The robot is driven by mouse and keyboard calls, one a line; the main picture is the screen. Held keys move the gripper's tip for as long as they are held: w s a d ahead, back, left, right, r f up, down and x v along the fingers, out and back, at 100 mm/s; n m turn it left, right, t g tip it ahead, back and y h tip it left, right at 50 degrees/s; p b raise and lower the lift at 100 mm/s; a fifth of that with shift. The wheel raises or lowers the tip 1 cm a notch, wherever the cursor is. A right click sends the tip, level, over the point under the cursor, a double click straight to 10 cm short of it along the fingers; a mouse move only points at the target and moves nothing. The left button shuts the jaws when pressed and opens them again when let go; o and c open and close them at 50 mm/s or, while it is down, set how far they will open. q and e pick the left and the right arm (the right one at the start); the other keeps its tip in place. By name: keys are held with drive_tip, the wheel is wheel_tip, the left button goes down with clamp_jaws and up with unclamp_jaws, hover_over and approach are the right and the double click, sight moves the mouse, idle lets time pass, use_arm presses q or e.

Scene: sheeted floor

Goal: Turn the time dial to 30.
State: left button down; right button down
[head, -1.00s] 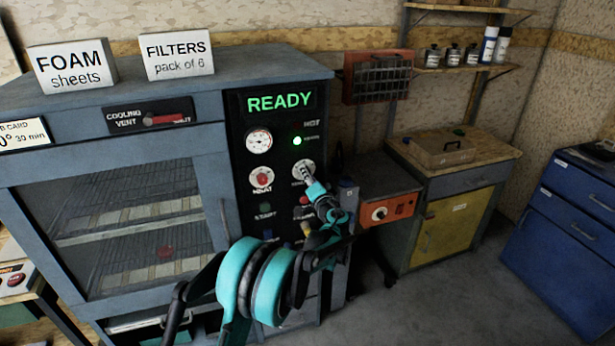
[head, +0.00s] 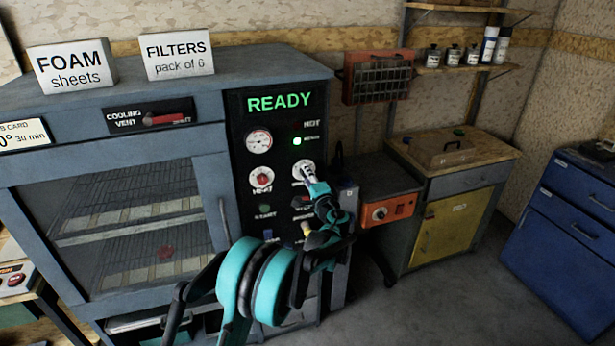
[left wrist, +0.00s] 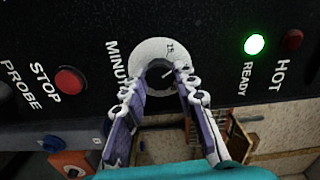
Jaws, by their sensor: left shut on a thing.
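The time dial (head: 298,172) is a round white dial on the black control panel of a grey-blue oven, under the green lamp. In the left wrist view the dial (left wrist: 146,52) sits beside the word MINUTES, and a number and a pointer mark show on it, too small to read surely. My left gripper (head: 308,177) reaches in from below right. In the left wrist view its two fingers (left wrist: 162,88) close around the dial's knob, one on each side. The fingers hide part of the dial face. My right gripper is not in view.
The red HEAT dial (head: 261,177) is to the left, with a gauge (head: 258,141) above it. The READY display (head: 279,103) is lit green. A red STOP button (left wrist: 70,80) is close by the dial.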

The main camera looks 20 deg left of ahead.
use_arm(q)
drive_tip(key=m, duration=0.6)
idle(0.5)
drive_tip(key=c, duration=1.2)
unclamp_jaws()
drive_tip(key=v, duration=1.2)
